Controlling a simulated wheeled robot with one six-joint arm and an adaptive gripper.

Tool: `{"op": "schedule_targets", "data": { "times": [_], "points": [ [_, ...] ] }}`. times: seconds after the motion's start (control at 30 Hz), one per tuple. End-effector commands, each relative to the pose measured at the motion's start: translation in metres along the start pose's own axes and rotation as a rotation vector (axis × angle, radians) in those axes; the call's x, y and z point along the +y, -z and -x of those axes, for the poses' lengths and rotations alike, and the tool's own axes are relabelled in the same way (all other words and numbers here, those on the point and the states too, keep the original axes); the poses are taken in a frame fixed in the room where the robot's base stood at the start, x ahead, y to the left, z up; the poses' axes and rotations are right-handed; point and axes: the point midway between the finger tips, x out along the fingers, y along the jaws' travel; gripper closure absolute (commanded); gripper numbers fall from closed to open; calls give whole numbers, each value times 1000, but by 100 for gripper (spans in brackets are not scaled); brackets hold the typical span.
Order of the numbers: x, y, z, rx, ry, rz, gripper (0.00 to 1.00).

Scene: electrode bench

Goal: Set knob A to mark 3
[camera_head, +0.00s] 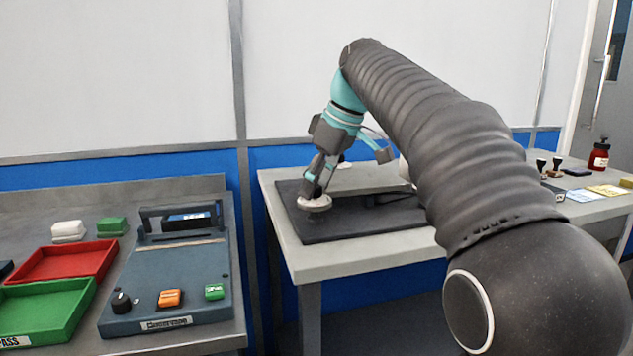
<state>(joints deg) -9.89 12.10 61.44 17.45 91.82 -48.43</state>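A black knob (121,302) sits at the front left of a blue-grey device (180,268) on the left bench. I cannot read a letter or numbered marks around it, so I cannot tell whether it is knob A. My gripper (316,190) is far to its right, over the right table, pointing down. Its fingertips are at a pale round disc-like piece (314,204) above a dark mat (345,225). I cannot tell whether the fingers grip this piece or only stand over it.
The device also has an orange switch (169,298), a green switch (214,291) and a raised handle at the back. A red tray (65,262) and a green tray (45,312) lie left of it. My arm hides part of the right table (370,259). A red bottle (599,157) stands far right.

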Motion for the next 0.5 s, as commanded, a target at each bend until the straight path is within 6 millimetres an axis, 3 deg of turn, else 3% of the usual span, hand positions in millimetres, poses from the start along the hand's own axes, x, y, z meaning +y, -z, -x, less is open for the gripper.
{"op": "schedule_targets", "data": {
  "times": [0.33, 0.5],
  "points": [
    [1, -1, 4, -1, -2, -2, 46],
    [2, 0, 25, 1, -4, -2, 46]
  ]
}}
